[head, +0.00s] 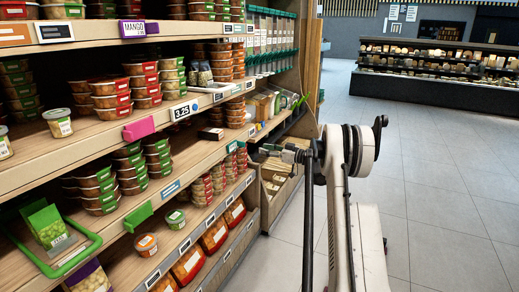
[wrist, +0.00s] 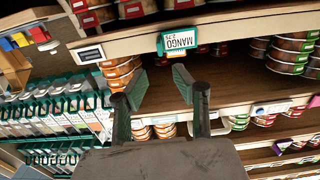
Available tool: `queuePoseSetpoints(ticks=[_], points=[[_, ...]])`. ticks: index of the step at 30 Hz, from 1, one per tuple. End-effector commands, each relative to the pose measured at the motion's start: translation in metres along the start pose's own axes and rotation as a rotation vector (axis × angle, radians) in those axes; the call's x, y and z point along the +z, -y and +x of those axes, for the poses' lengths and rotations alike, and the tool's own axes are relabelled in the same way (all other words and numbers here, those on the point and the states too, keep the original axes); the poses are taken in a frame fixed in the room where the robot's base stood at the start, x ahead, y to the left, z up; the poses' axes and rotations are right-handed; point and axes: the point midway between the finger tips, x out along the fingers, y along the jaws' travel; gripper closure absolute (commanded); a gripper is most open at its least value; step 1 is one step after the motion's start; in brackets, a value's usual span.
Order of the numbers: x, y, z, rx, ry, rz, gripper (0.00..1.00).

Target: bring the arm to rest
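My gripper (head: 264,150) shows in the head view at the end of my arm, pointing left toward the shelf unit (head: 165,125). Whether it touches the shelf cannot be told from this view. In the wrist view, my gripper (wrist: 159,74) has its two fingers spread with a clear gap between them and nothing held. Shelf boards and stacked tubs show beyond the fingers. My arm stands upright to the right of the shelf, over the aisle. No orange juicer is visible.
The tiled floor (head: 440,200) is clear; a dark display case (head: 430,75) stands far behind.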

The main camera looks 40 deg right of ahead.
Motion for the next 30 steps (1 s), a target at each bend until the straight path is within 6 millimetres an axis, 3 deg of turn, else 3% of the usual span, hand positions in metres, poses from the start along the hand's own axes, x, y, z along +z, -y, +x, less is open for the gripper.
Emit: queuePoseSetpoints(ticks=[20, 25, 30], points=[[-0.003, 0.003, 0.000, -0.002, 0.005, 0.004, 0.73], [-0.028, 0.027, 0.020, -0.022, 0.058, 0.040, 0.73], [-0.067, 0.076, 0.049, -0.045, 0.164, 0.107, 0.73]])
